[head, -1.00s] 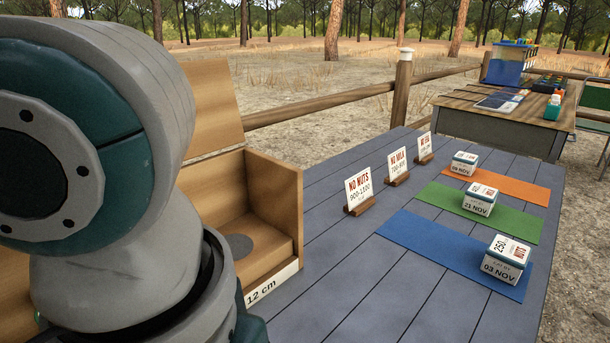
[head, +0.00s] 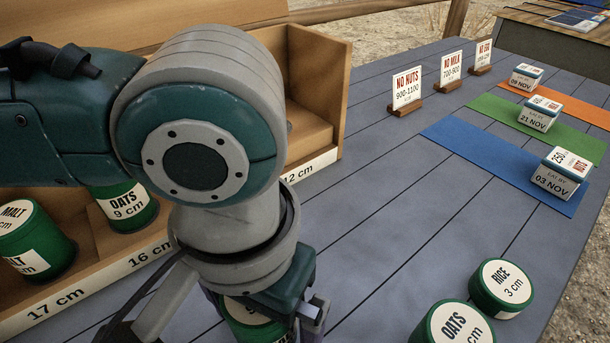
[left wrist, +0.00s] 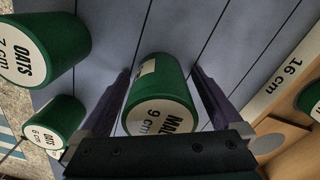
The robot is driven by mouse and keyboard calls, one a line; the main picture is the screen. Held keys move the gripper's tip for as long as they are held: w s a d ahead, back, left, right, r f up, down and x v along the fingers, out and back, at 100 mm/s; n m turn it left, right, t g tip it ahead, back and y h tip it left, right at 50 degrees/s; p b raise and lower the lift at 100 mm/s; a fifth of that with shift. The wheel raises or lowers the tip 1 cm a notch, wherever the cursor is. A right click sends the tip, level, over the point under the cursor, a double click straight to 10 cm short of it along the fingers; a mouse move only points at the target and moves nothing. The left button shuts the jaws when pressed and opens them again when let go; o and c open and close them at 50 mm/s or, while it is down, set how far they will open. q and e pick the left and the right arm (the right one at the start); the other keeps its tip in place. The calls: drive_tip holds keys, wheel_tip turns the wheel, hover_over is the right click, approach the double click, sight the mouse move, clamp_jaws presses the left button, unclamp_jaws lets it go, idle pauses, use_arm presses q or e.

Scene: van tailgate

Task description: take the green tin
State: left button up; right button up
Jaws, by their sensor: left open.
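A green tin with a white lid label reading MALT 9 cm (left wrist: 160,92) stands between the fingers of my left gripper (left wrist: 158,74) in the left wrist view. The gripper is open, with a finger on either side of the tin. In the head view this tin (head: 250,322) is mostly hidden under my left arm. Other green tins show: OATS 9 cm (head: 122,212) and MALT (head: 36,242) in the wooden rack, and RICE 3 cm (head: 502,287) and OATS (head: 453,325) on the table. My right gripper is not in view.
The wooden rack (head: 313,163) has height labels on its front edge. Sign cards (head: 407,90), coloured mats (head: 455,138) and small dated boxes (head: 560,172) lie towards the back right. The slatted table (head: 400,215) is clear in the middle.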

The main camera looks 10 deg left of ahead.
use_arm(q)
drive_tip(key=c, duration=1.5)
